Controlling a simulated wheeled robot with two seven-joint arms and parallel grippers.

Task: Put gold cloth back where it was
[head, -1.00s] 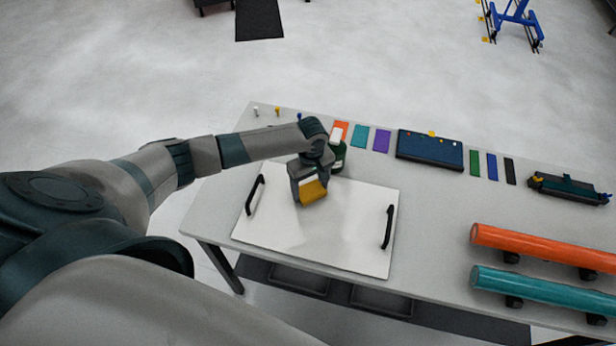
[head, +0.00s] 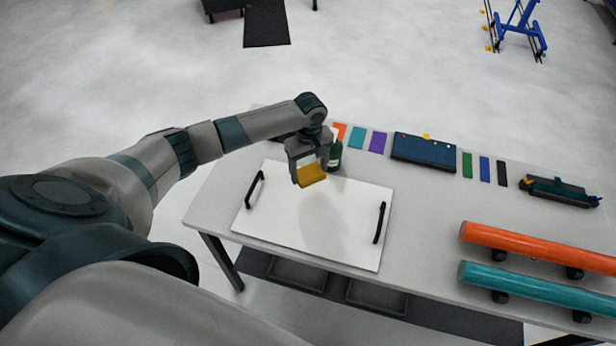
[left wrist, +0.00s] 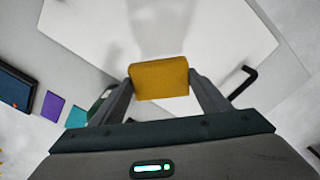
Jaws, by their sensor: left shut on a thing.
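The gold cloth (head: 311,174) is a small folded block held between the fingers of my left gripper (head: 308,172). The left gripper is shut on it and holds it above the back part of the white panel (head: 300,230). In the left wrist view, the gold cloth (left wrist: 158,79) spans the gap between the two fingers, with the white panel (left wrist: 160,25) beneath and a soft shadow on it. My right gripper is not in view.
A dark green bottle (head: 335,157) stands just behind the gripper. The panel has black handles (head: 379,222) at both sides. Coloured cards (head: 357,137), a dark blue case (head: 425,150) and a dark tool (head: 560,191) line the back edge. Orange (head: 540,247) and teal (head: 530,288) rolls lie right.

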